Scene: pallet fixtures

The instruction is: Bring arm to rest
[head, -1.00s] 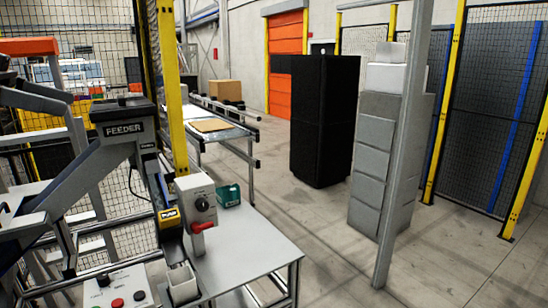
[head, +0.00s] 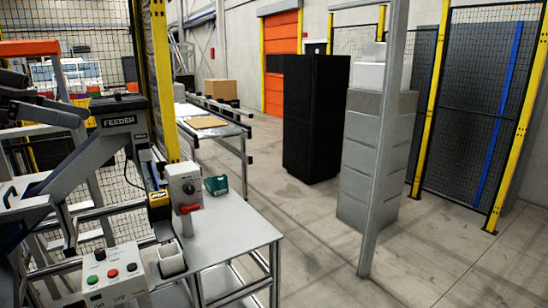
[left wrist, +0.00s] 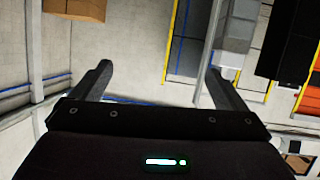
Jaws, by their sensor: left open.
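My left gripper (left wrist: 160,88) is open in the left wrist view. Its two dark fingers stand wide apart with nothing between them but the distant floor and wall. They touch nothing that I can see. In the head view I cannot clearly pick out its fingertips among the dark and grey parts at the left edge. My right gripper is in neither view.
A grey table (head: 230,232) stands front left with a red-handled switch box (head: 185,186) and a green device (head: 217,185). Beside it are a feeder (head: 119,122) and a button box (head: 112,270). A post (head: 385,140) stands right; floor between is clear.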

